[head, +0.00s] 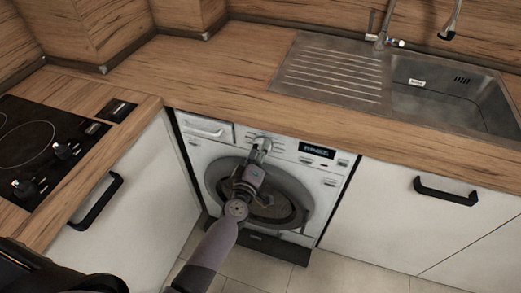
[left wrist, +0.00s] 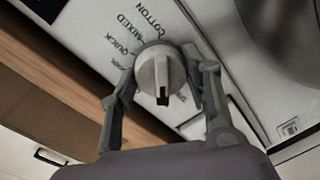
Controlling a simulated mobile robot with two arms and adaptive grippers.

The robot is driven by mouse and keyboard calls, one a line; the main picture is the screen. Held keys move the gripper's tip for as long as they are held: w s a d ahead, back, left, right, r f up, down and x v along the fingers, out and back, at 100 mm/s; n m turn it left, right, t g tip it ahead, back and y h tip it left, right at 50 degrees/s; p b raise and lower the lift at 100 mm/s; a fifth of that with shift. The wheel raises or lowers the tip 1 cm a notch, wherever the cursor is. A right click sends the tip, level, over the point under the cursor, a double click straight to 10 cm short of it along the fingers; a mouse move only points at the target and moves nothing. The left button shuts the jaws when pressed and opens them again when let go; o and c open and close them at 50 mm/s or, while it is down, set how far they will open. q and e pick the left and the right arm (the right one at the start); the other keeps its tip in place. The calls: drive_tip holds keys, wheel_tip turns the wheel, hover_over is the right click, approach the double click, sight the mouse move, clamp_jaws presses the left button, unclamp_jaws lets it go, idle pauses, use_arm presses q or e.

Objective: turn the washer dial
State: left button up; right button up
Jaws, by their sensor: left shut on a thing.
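The white washer (head: 304,172) stands under the wooden counter, with its round door below the control panel. My left gripper (head: 262,145) is at the panel, in front of the dial, and mostly covers it in the head view. In the left wrist view the round grey dial (left wrist: 158,70) sits between the two fingers of my left gripper (left wrist: 160,88), which is shut on it. The dial's dark mark points toward the bottom of that picture. Printed words such as COTTON, MIXED and QUICK run around the dial. My right gripper is not in view.
The detergent drawer (head: 207,128) is left of the dial and a dark display (head: 317,150) is right of it. The counter edge (head: 250,118) overhangs just above. Cabinets with black handles (head: 446,190) flank the washer. A hob (head: 40,150) and a sink (head: 450,92) are above.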

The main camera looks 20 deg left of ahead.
use_arm(q)
drive_tip(key=n, duration=0.5)
idle(0.6)
drive_tip(key=o, duration=1.2)
drive_tip(key=s, duration=0.8)
drive_tip(key=s+r, duration=0.1)
drive_tip(key=s, duration=0.3)
drive_tip(key=shift+a, duration=0.15)
drive_tip(key=shift+f, duration=0.1)
